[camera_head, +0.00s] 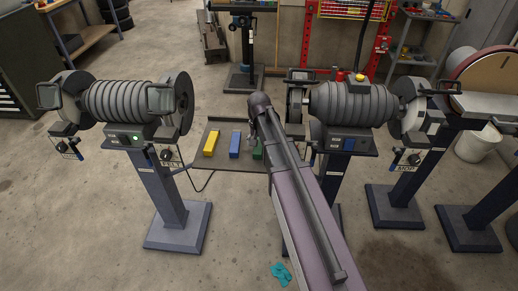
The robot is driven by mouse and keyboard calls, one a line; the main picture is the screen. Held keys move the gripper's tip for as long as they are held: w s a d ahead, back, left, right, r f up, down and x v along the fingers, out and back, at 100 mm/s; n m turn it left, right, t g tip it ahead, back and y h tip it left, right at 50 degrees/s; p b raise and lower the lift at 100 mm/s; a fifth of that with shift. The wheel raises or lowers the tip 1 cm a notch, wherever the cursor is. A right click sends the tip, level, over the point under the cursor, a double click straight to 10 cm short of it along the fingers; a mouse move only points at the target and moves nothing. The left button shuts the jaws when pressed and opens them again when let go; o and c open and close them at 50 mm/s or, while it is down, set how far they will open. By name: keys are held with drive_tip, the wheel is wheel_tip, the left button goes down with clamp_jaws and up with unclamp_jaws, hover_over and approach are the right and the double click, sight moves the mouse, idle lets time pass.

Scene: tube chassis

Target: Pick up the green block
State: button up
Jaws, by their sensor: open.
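The green block (258,152) lies on a dark tray (222,163) between two bench grinders. My arm hides part of it. A blue block (235,145) and a yellow block (210,144) lie to its left on the same tray, apart from each other. My gripper (251,137) is at the far end of my arm, small in the picture and over the tray near the green block. It is open. I cannot tell its height above the block or whether it touches it.
A bench grinder on a pedestal (174,210) stands left of the tray, and another grinder (350,104) stands close on the right. A white bucket (478,145) is farther right. A teal cloth (281,274) lies on the floor. Open floor shows at lower left.

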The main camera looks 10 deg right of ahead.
drive_tip(key=shift+f, duration=0.3)
drive_tip(key=shift+c, duration=0.2)
clamp_jaws()
idle(0.3)
